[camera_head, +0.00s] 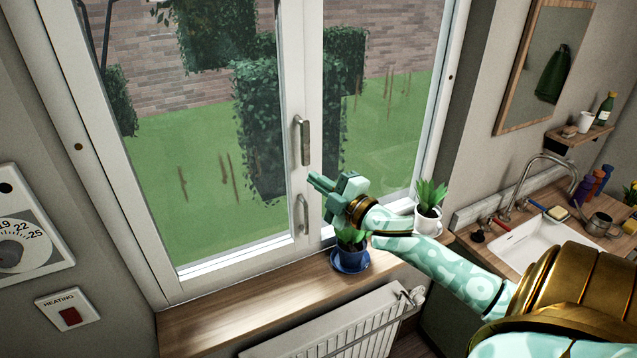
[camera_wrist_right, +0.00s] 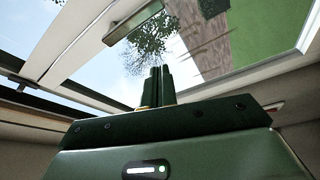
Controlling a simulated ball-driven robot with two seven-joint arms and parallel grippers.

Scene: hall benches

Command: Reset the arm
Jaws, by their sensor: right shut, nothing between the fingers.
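My right arm (camera_head: 450,270) reaches in from the lower right in the head view. Its gripper (camera_head: 313,181) is shut and empty, in front of the window near the middle frame. The fingers also show together in the right wrist view (camera_wrist_right: 161,85), pointing up toward the glass. The window has an upper handle (camera_head: 304,140) and a lower handle (camera_head: 302,214) on its middle frame. The gripper shows between the two handles in height, just to their right. I cannot tell whether it touches the frame. A handle (camera_wrist_right: 133,20) also shows in the wrist view. My left gripper is not in view.
The wooden sill (camera_head: 220,318) holds a blue pot (camera_head: 351,258) below my gripper and a white pot (camera_head: 428,221) to its right. A radiator (camera_head: 330,325) is below. A sink (camera_head: 535,243) stands right. A thermostat (camera_head: 20,243) is at left. The sill's left part is clear.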

